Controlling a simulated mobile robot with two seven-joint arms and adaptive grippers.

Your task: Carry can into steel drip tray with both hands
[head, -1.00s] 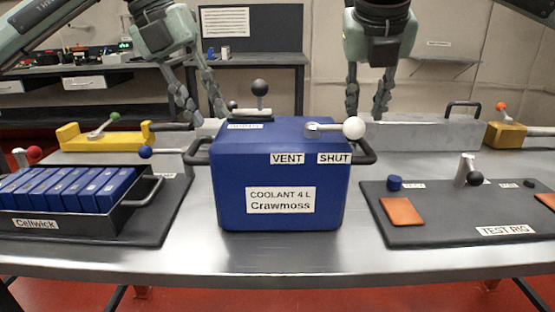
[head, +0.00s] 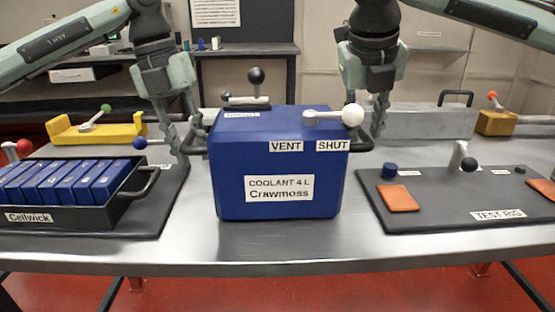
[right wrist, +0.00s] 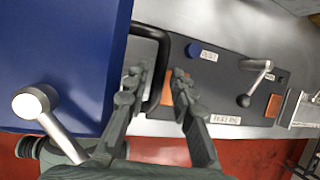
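The blue can (head: 275,165), labelled "COOLANT 4 L Crawmoss", stands upright on the steel table with a black handle on each side. A grey steel tray (head: 425,122) lies behind it, partly hidden by the can. My left gripper (head: 186,140) is open at the left handle, fingers apart; whether the handle is between them is hard to tell. My right gripper (head: 378,118) is open at the right handle (head: 361,144). In the right wrist view, the right gripper's open fingers (right wrist: 157,88) stand on either side of the handle (right wrist: 160,65).
A black cell tray (head: 95,215) with blue cells stands left of the can. A dark test rig board (head: 440,205) lies to the right. The table's front strip is clear.

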